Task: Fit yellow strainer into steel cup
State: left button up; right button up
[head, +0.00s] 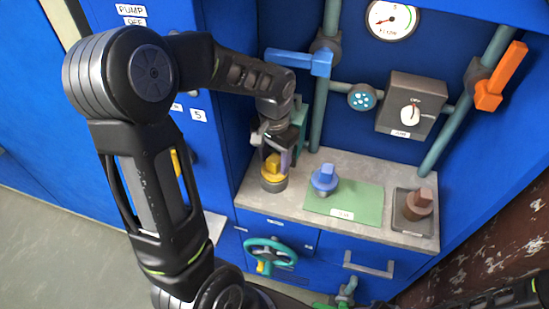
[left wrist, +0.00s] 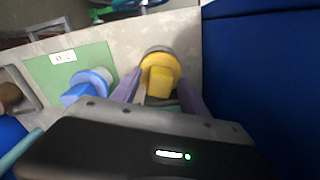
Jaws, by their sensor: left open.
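The yellow strainer (head: 274,164) sits in the top of the grey steel cup (head: 273,185) at the left end of the bench. It looks upright and seated, with its block-shaped grip on top. In the left wrist view the strainer (left wrist: 160,67) covers most of the cup (left wrist: 156,49), whose grey rim shows behind it. My left gripper (head: 275,151) is just above the strainer. Its purple fingers (left wrist: 158,93) are open, one on each side of the yellow grip, with gaps visible. My right gripper is not in view; part of an arm shows at the lower right.
A blue strainer-like piece (head: 324,180) stands on a green mat (head: 365,198), close to my left gripper. A brown piece (head: 419,203) stands in a grey tray (head: 401,221) at right. Pipes, an orange lever (head: 499,77) and a knob box (head: 411,103) are behind. A teal handwheel (head: 270,254) is below.

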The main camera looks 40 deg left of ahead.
pick_arm(q)
notch_tip(320, 180, up, 12)
jog(key=shift+r, duration=0.25)
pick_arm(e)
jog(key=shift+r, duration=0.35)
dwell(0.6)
